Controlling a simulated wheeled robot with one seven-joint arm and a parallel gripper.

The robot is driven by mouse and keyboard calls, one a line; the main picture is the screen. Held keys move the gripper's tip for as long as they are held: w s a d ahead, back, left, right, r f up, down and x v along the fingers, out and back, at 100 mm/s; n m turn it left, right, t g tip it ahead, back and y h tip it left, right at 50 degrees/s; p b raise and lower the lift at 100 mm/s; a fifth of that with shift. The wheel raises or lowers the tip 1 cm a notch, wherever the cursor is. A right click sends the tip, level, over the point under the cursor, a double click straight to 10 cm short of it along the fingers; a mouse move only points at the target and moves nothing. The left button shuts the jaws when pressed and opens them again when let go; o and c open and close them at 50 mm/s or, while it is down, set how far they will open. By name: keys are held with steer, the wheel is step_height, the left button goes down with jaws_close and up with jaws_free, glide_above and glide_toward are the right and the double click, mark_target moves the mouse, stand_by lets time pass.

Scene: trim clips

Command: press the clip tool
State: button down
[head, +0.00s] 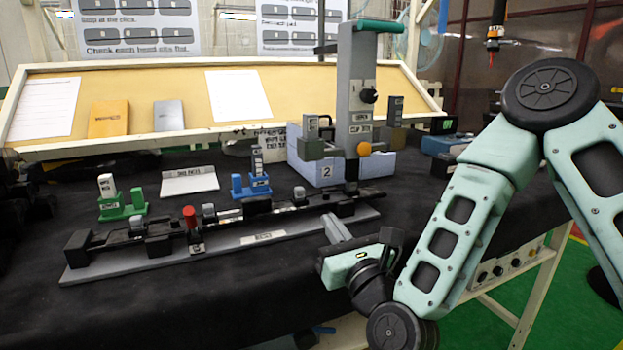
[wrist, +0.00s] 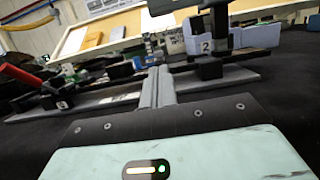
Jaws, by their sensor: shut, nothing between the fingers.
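The clip tool (head: 354,85) appears to be the tall grey upright press with a green handle (head: 372,26) on top and a black knob and orange button on its body. It stands upright at the right part of the black trim strip (head: 120,238), which lies on a grey base plate (head: 225,252). Its lower dark part seems to show in the wrist view (wrist: 219,30). My gripper (head: 330,221) is shut and empty, low in front of the plate's right end, below and apart from the handle. Its closed fingers (wrist: 156,80) point towards the plate in the wrist view.
A red-topped clamp (head: 190,216) stands on the plate. Green (head: 122,205) and blue (head: 251,186) holders stand behind it, with a white label stand (head: 189,181) between. A blue-grey bin marked 2 (head: 310,168) is behind the tool. The dark table front is clear.

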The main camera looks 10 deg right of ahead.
steer(key=shift+w, duration=0.1)
steer(key=p+x, duration=0.1)
steer(key=x, duration=0.9)
steer(key=shift+r, duration=0.2)
steer(key=shift+r+p, duration=0.65)
steer(key=shift+r, duration=1.25)
steer(key=shift+r, duration=0.1)
